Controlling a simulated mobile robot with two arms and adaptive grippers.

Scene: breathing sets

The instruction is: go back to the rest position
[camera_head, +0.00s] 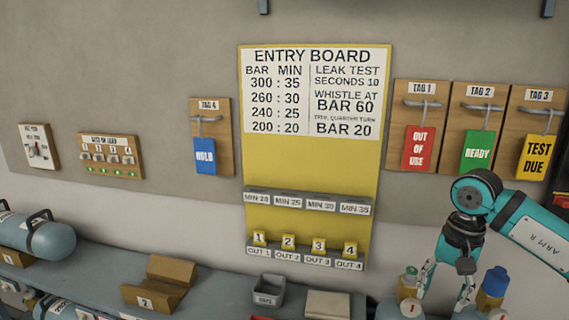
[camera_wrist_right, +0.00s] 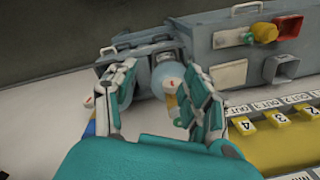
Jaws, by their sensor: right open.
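My right gripper (camera_head: 440,292) hangs fingers down at the lower right of the head view, under the teal arm. Its fingers are apart. I see nothing clearly held, though the bottles partly overlap the fingers in the head view. My left gripper is not in view.
The yellow entry board (camera_head: 310,165) stands left of my right arm, with numbered yellow tags along its lower ledge. Hanging tags, such as the green READY tag (camera_head: 477,151), are on the wall behind. A grey bin (camera_head: 268,291) and brown cradle (camera_head: 158,285) sit on the bench.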

